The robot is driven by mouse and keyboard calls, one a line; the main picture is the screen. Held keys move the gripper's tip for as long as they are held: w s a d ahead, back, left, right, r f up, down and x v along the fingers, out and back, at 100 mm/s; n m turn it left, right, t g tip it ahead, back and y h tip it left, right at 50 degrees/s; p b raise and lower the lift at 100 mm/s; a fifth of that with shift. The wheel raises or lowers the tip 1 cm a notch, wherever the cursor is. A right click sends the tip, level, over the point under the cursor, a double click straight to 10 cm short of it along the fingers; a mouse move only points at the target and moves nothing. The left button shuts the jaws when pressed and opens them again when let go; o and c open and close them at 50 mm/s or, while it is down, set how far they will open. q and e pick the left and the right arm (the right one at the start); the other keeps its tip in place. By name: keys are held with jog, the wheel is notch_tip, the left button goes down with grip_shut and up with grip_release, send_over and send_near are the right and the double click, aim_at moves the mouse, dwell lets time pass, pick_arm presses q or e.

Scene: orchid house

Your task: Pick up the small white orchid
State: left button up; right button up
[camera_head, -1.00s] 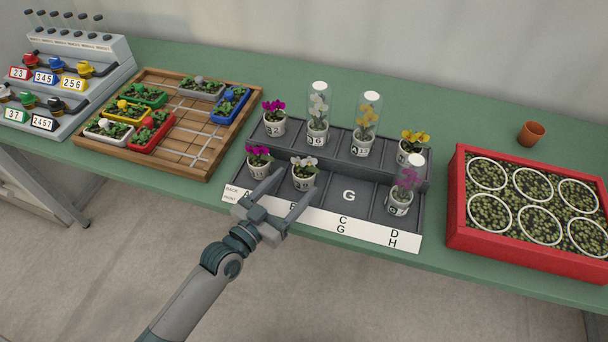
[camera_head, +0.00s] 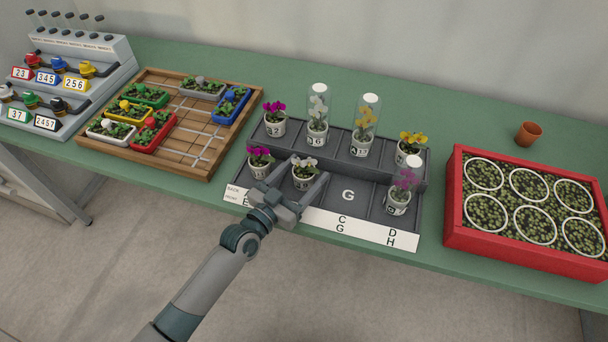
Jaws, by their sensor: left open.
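The small white orchid (camera_head: 304,169) stands upright in a white pot in the front row of the grey stepped rack (camera_head: 348,212), without a cover. Another white orchid (camera_head: 318,112) stands behind it in the back row under a clear cover. My left gripper (camera_head: 306,181) is open, its two fingers reaching toward the small white orchid's pot, one on each side. I cannot tell whether they touch the pot. My right gripper is out of view.
A purple orchid (camera_head: 259,160) stands just left of the fingers. A covered orchid (camera_head: 401,188) is at the front right. A red crate (camera_head: 491,244) stands right of the rack, a wooden tray (camera_head: 190,160) left. The slot marked G (camera_head: 348,195) is empty.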

aim_at(304, 165)
pick_arm(q)
jog(key=c, duration=1.2)
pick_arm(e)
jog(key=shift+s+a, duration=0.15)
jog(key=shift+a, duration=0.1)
pick_arm(q)
jog(key=shift+r, duration=0.1)
